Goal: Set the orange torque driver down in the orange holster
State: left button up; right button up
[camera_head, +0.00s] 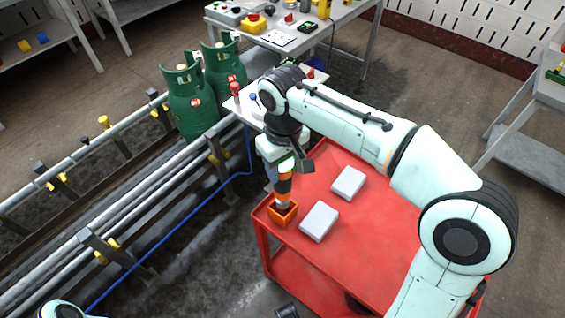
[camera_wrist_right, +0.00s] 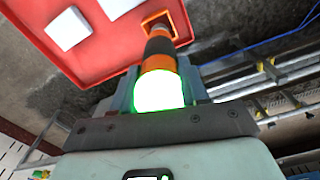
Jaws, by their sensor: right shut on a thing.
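The orange torque driver (camera_head: 285,187) is upright in my right gripper (camera_head: 284,160), with orange and dark bands and a glowing green-white part between the fingers. It also shows in the right wrist view (camera_wrist_right: 159,63). The orange holster (camera_head: 283,214) is a small square box at the red cart's near left corner; it also shows in the right wrist view (camera_wrist_right: 176,21). The driver's grey lower end lines up with the holster's opening. I cannot tell how deep it sits. My left gripper is out of view.
Two pale boxes lie on the red cart (camera_head: 385,225), one (camera_head: 320,221) close beside the holster, the other (camera_head: 348,182) farther back. Green gas cylinders (camera_head: 188,103) stand by the conveyor rails (camera_head: 150,190) at left. A grey table (camera_head: 345,25) stands behind.

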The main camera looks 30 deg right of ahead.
aim_at(283, 184)
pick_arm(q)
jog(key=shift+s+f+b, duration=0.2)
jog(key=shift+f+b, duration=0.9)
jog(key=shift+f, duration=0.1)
pick_arm(e)
jog(key=shift+f, duration=1.7)
jog(key=shift+f+b, duration=0.3)
jog(key=shift+f, duration=0.25)
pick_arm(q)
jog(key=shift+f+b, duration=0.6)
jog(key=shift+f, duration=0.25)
pick_arm(e)
jog(key=shift+f, duration=1.1)
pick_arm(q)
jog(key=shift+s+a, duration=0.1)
pick_arm(e)
jog(key=o, duration=1.4)
jog(key=shift+f, duration=0.1)
jog(key=shift+c, duration=0.2)
jog(key=shift+r, duration=0.55)
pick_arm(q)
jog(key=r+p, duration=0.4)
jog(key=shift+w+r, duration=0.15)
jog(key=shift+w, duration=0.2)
pick_arm(e)
notch_tip(283, 184, up, 13)
jog(key=shift+s+f, duration=0.1)
jog(key=shift+f, duration=0.05)
